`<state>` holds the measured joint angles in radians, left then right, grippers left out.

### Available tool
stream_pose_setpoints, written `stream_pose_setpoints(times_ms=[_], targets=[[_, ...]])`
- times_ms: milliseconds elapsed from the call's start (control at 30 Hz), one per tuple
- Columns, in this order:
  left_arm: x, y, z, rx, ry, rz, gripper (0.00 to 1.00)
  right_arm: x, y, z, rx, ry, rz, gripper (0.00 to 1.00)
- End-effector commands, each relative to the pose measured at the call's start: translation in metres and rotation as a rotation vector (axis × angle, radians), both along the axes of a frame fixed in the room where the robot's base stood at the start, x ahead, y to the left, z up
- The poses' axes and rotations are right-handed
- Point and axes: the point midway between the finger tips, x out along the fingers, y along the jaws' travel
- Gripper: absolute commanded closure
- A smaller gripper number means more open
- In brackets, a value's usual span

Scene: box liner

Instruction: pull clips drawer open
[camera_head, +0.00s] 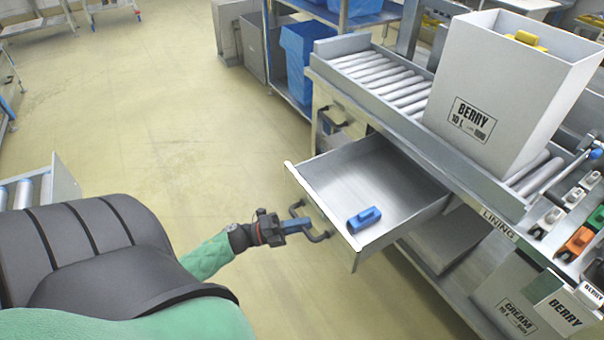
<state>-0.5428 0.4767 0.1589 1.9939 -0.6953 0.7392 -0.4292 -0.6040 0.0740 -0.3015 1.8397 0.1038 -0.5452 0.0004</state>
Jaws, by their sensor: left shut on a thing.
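The clips drawer (385,178) is a grey metal drawer, pulled out from under the roller conveyor. A blue clip (364,219) lies inside it near the front. The drawer's dark bar handle (318,237) sits on its front panel. My left gripper (297,226) is at the handle, its fingers shut on it. My left arm in a green sleeve reaches in from the bottom left. My right gripper is not in view.
A tall white BERRY box (505,95) with a yellow clip (526,40) stands on the rollers (385,80). Coloured clips (577,241) sit in a rack at the right. Blue bins (303,60) stand on a shelf behind. The floor (150,130) left of the drawer is clear.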

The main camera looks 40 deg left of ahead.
Motion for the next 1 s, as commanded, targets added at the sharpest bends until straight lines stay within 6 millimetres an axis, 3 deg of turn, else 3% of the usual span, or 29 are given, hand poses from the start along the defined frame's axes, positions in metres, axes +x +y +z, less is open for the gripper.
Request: stream_pose_setpoints(times_ms=[33,133,533,1000], targets=[[0.000,0.001,-0.001,0.000,0.001,0.002,0.84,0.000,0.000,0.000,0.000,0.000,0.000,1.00],[0.000,0.001,0.000,0.000,0.001,0.002,0.64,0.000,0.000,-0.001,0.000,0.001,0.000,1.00],[-0.005,0.005,-0.002,0.001,0.002,0.002,0.64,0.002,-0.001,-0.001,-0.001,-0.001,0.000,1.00],[-0.050,0.047,-0.014,0.001,0.002,0.002,0.64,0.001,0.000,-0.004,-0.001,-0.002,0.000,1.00]])
